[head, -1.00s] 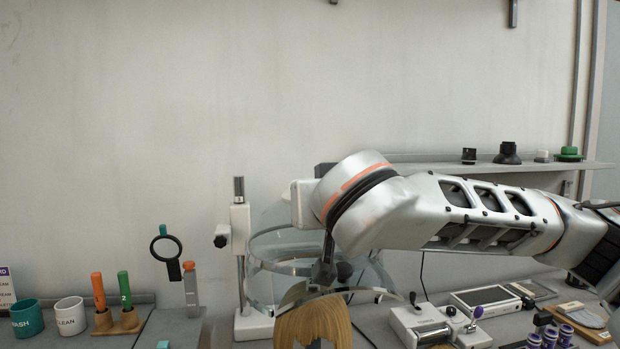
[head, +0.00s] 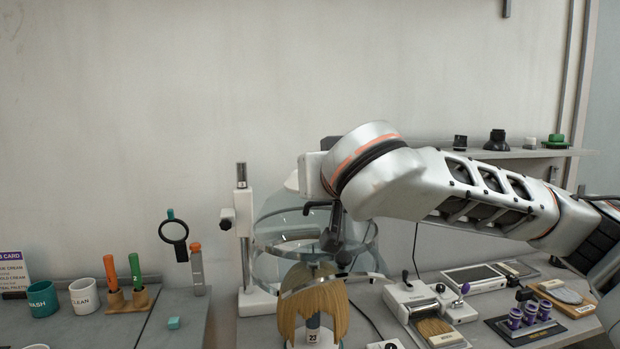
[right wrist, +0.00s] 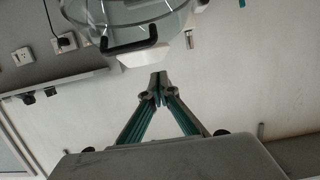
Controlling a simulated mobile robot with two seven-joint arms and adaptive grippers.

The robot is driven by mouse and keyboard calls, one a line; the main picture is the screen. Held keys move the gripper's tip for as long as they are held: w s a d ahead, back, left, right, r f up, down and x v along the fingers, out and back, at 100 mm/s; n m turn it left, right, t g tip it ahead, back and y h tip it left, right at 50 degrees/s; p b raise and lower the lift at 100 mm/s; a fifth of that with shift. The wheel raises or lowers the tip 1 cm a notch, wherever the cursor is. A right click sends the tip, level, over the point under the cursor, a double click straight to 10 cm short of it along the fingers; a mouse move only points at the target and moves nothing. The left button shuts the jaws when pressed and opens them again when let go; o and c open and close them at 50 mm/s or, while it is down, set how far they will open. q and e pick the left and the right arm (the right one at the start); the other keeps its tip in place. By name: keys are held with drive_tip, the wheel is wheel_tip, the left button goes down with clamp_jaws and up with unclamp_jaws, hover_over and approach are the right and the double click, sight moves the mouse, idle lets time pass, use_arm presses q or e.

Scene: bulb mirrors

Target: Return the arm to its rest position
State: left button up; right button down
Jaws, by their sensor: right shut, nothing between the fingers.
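My right arm (head: 470,195) comes in from the right in the head view and reaches across in front of the wall. Its end is bent in front of a clear hood (head: 275,238) on a white stand. The gripper itself is hard to make out in the head view. In the right wrist view my right gripper (right wrist: 158,78) has its fingertips together and holds nothing. The clear hood also shows in the right wrist view (right wrist: 175,22), just beyond the fingertips; I cannot tell the gap. My left gripper is not in view.
A blond wig (head: 312,305) stands below the hood. Cups, an orange and a green handle (head: 135,268) and a round magnifier (head: 174,233) stand at left. A white device (head: 412,303), purple-topped vials (head: 515,318) and a shelf (head: 500,154) lie at right. The upper wall is clear.

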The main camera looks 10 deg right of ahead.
drive_tip(key=s+f, duration=0.1)
drive_tip(key=s, duration=0.5)
drive_tip(key=w+a+f+n+g+y, duration=0.1)
drive_tip(key=a+f+g+y, duration=0.2)
drive_tip(key=f, duration=0.8)
drive_tip(key=a+f+n+y, duration=0.1)
drive_tip(key=a+f+y, duration=0.3)
drive_tip(key=f, duration=0.7)
drive_tip(key=w+a+f+n+g+y, duration=0.15)
drive_tip(key=a+f, duration=0.35)
drive_tip(key=f, duration=0.6)
drive_tip(key=s+d+f+h, duration=0.1)
drive_tip(key=s+d+f, duration=0.2)
drive_tip(key=f, duration=0.4)
drive_tip(key=s+d+f+m+h, duration=0.1)
drive_tip(key=s+d+f, duration=0.15)
drive_tip(key=f, duration=0.35)
drive_tip(key=s+d+f, duration=0.2)
drive_tip(key=d+f, duration=0.1)
drive_tip(key=f, duration=0.4)
drive_tip(key=s+d+f+n+h, duration=0.1)
drive_tip(key=s+d+f+h, duration=0.1)
drive_tip(key=s+d+f, duration=0.3)
drive_tip(key=s+d+f+h, duration=0.1)
drive_tip(key=s+d+f, duration=0.4)
drive_tip(key=s+f, duration=0.4)
drive_tip(key=shift+s+d+f+n+h, duration=0.25)
drive_tip(key=shift+s+f+n+h, duration=0.1)
drive_tip(key=shift+s, duration=0.75)
drive_tip(key=shift+r, duration=0.1)
